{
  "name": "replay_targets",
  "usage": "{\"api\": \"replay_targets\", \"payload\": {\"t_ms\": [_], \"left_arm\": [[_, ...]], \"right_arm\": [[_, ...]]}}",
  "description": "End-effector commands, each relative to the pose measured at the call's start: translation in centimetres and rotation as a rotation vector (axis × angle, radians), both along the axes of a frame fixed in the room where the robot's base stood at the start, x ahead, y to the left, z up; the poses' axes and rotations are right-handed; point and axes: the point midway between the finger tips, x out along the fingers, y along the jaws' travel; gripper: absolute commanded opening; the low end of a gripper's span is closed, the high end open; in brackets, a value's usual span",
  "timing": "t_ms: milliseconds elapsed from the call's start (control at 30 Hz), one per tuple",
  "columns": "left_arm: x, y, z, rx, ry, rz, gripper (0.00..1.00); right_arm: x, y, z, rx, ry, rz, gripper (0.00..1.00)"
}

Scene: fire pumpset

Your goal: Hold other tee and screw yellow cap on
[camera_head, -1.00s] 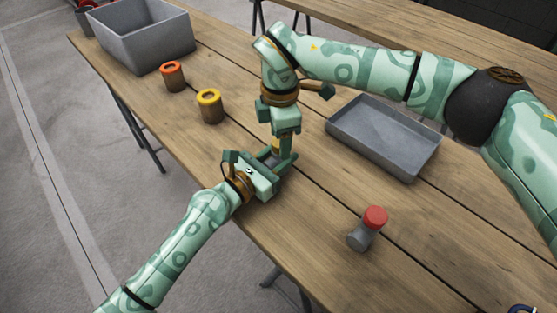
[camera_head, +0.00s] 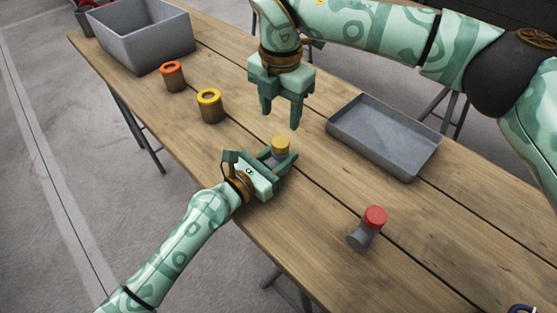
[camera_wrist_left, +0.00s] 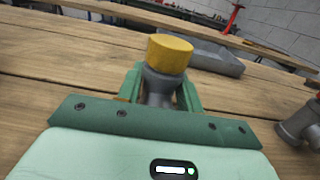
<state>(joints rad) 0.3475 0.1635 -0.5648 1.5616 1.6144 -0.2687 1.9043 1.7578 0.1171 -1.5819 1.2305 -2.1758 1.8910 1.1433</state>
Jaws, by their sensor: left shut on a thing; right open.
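The yellow cap (camera_head: 281,144) sits on top of a grey tee (camera_head: 278,158). In the left wrist view the yellow cap (camera_wrist_left: 169,54) rests on the upright grey tee (camera_wrist_left: 159,86), slightly tilted in the picture. My left gripper (camera_head: 283,165) is shut on the tee just over the table; its fingers hide part of the tee. My right gripper (camera_head: 282,116) is open and empty, above the yellow cap and apart from it. Another grey tee (camera_head: 360,236) with a red cap (camera_head: 375,217) stands to the right on the table.
A shallow grey tray (camera_head: 384,140) lies to the right. A deep grey bin (camera_head: 145,40) stands at the back left. A dark pot with an orange rim (camera_head: 173,77) and one with a yellow rim (camera_head: 210,106) stand near the left edge. The wooden table (camera_head: 330,215) is clear at the front.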

Motion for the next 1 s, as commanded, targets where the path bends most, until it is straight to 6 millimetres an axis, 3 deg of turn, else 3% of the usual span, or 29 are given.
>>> {"api": "replay_targets", "payload": {"t_ms": [200,433,633,1000], "left_arm": [[-0.03,-0.01,-0.07,0.000,0.001,-0.001,0.00],[-0.03,-0.01,-0.07,0.000,0.001,0.000,0.00],[-0.02,-0.01,-0.07,0.000,0.001,0.000,0.00],[-0.02,-0.01,-0.07,0.000,0.001,0.000,0.00]], "right_arm": [[-0.21,-0.02,0.62,-0.015,0.009,0.685,0.52],[-0.51,-0.03,0.63,-0.018,0.021,1.219,0.52],[-0.57,-0.06,0.61,-0.020,0.023,1.406,0.52],[-0.55,-0.05,0.52,-0.020,0.022,1.423,0.52]]}}
